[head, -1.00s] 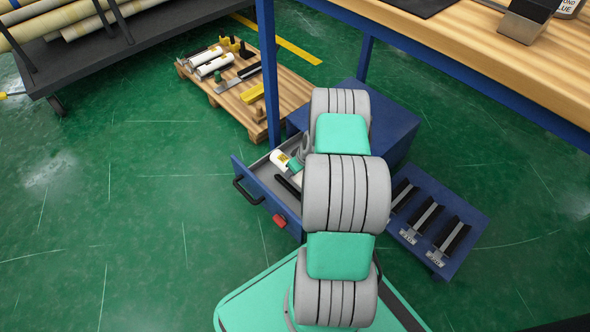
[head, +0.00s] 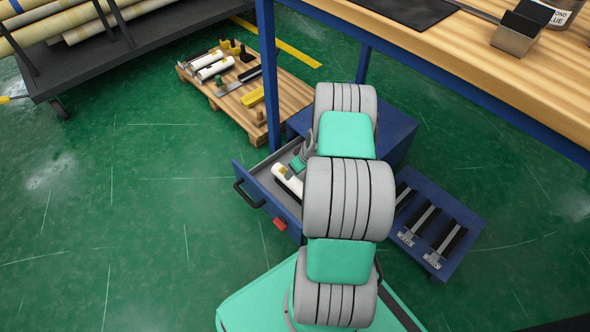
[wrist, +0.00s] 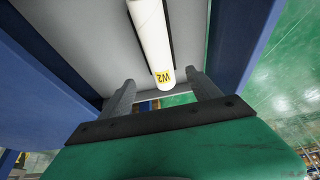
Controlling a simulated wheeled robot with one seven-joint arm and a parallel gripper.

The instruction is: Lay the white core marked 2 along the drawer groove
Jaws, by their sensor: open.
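The white core (head: 289,181) with a yellow label lies in the open blue drawer (head: 250,213). In the wrist view the core (wrist: 151,35) has its label reading W2 at the near end. The dark groove (wrist: 137,28) shows along both sides of the core, running the same way. In the head view my gripper (head: 300,160) is at the drawer's back part, partly hidden by my arm.
A pallet (head: 290,97) with other white rolls and tools lies behind the drawer. A blue rack (head: 462,247) with dark slots stands on the right. The workbench (head: 450,50) overhangs the drawer, its blue leg (head: 268,75) close by. Green floor is clear on the left.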

